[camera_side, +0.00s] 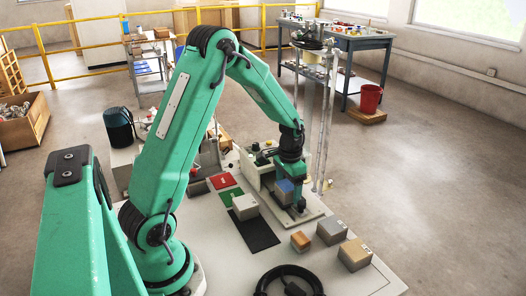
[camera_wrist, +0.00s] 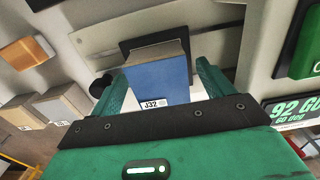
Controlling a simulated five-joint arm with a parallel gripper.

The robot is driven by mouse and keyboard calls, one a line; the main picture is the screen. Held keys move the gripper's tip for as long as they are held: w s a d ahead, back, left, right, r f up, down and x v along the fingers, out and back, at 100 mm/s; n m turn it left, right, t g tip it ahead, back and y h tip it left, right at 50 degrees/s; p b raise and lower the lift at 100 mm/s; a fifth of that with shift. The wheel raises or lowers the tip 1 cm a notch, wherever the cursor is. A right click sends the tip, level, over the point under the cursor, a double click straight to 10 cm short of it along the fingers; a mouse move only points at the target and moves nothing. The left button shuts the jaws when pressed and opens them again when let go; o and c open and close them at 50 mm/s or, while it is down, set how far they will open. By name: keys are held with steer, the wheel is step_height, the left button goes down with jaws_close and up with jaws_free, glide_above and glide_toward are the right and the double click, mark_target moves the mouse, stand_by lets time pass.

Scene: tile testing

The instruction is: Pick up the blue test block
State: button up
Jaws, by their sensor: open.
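The blue test block (camera_wrist: 158,78) carries a "J32" label and a grey upper face in the wrist view. It sits at the white testing device, against a dark part behind it. In the side view the blue block (camera_side: 284,188) shows partly behind my gripper. My gripper (camera_wrist: 165,88) is open, with one green finger on each side of the block.
The testing device (camera_side: 254,178) stands on the pale table. A black coil (camera_side: 290,272) lies at the front edge.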

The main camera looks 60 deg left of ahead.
mark_target(290, 186)
steer(key=shift+c, duration=0.2)
steer(key=c, duration=1.4)
steer(key=shift+r, duration=0.1)
steer(key=shift+r, duration=0.65)
steer(key=r, duration=0.3)
steer(key=shift+d+r, duration=0.1)
steer(key=shift+d, duration=0.25)
steer(key=s+d+r, duration=0.2)
steer(key=d+r, duration=0.4)
steer(key=d, duration=0.4)
steer(key=shift+s+d+r, duration=0.15)
steer(key=shift+d+r, duration=0.05)
steer(key=shift+d, duration=0.2)
